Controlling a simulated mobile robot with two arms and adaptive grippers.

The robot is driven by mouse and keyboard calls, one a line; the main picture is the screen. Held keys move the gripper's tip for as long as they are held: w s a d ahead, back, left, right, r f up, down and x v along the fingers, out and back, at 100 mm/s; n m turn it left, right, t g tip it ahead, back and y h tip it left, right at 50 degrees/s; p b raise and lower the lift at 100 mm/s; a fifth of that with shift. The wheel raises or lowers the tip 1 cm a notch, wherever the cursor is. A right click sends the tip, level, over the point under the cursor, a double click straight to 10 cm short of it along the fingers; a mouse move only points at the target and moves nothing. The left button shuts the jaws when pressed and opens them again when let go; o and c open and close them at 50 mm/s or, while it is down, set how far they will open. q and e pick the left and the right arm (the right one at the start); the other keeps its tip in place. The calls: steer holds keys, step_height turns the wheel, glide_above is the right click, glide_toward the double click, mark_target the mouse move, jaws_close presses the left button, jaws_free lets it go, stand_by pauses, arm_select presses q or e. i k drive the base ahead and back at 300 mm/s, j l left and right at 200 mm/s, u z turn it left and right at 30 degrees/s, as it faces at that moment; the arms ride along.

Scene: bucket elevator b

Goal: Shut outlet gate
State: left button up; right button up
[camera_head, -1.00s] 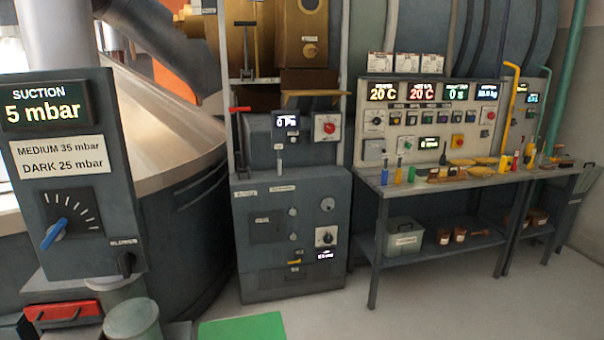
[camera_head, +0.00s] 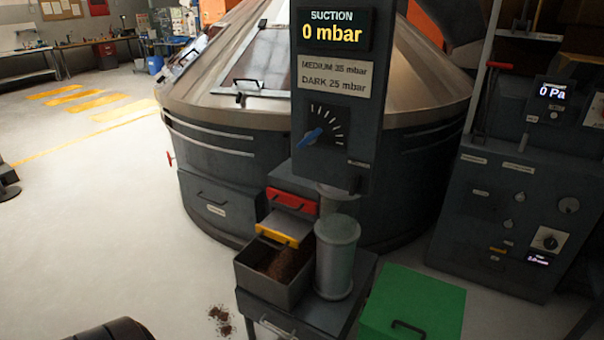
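No part is readably labelled as the outlet gate. Below the suction panel (camera_head: 333,90), a red-fronted part with a dark handle (camera_head: 291,201) sits on the machine's front. Just below it a grey plate (camera_head: 289,223) slopes out to a yellow-fronted part with a dark handle (camera_head: 277,237). The yellow part is at the back rim of an open grey bin (camera_head: 270,292) holding brown granular material (camera_head: 288,267). I cannot tell which of the two is the gate. Neither of my grippers is in view.
A grey cylinder (camera_head: 337,258) stands right beside the bin. A green box (camera_head: 413,306) with a dark handle is at right. Brown granules (camera_head: 221,318) lie on the floor. A grey control cabinet (camera_head: 510,210) stands at far right.

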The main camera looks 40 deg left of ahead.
mark_target(289, 229)
steer(key=u, duration=1.5)
